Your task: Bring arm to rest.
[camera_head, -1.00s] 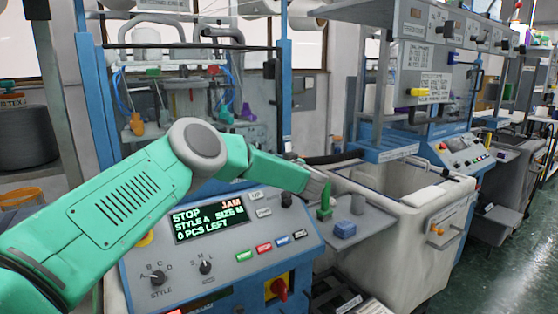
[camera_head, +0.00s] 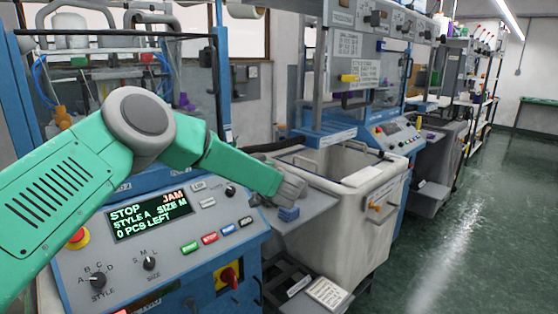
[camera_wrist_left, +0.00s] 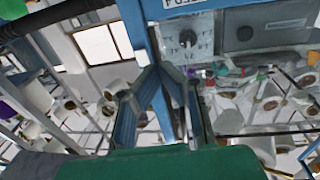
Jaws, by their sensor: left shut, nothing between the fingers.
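My left arm reaches in from the left in the head view, across the front of the knitting machine's control panel (camera_head: 215,222). Its gripper (camera_head: 295,188) is over the small grey side shelf, right of the panel, and looks shut and empty. The gripper hides part of the shelf. In the left wrist view the gripper fingers (camera_wrist_left: 160,82) stand before a blue machine frame (camera_wrist_left: 142,30). My right gripper is not in view.
The display (camera_head: 150,215) reads STOP, JAM, STYLE A, SIZE M, 0 PCS LEFT. A white bin (camera_head: 350,225) stands right of the shelf. More machines line the row behind. The green floor aisle (camera_head: 460,210) at right is clear.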

